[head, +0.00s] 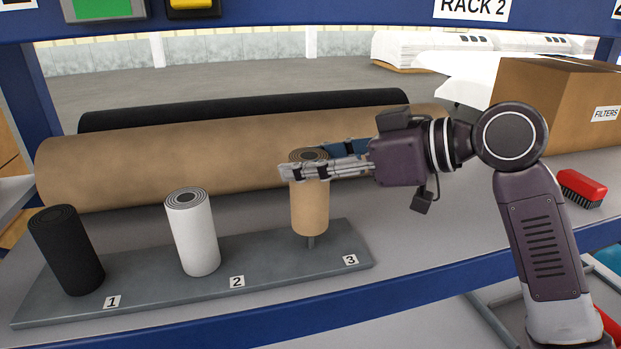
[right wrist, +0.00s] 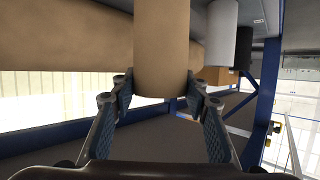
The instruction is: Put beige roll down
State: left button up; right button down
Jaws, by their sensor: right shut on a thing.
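The beige roll (head: 310,207) is upright at position 3 of the grey rack plate (head: 140,288). Its lower end is above the plate, with a short peg (head: 311,242) showing beneath it. My right gripper (head: 318,168) is shut on the beige roll near its top. In the right wrist view the beige roll (right wrist: 161,50) sits between the two fingers. A white roll (head: 192,232) stands at position 2 and a black roll (head: 66,250) at position 1. My left gripper is not in view.
A large brown roll (head: 160,160) and a long black roll (head: 250,108) lie behind the plate. A cardboard box (head: 545,105) marked FILTERS stands at the right. A red brush (head: 582,188) lies on the shelf near the blue front edge (head: 420,270).

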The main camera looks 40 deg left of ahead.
aim_at(327, 184)
notch_tip(327, 184, down, 3)
jog(key=shift+d+f+p, duration=0.15)
jog(key=shift+p, duration=0.3)
jog(key=shift+f, duration=0.25)
jog(key=shift+f, duration=0.1)
jog(key=c, duration=1.1)
grip_release()
jog(key=shift+c, duration=0.2)
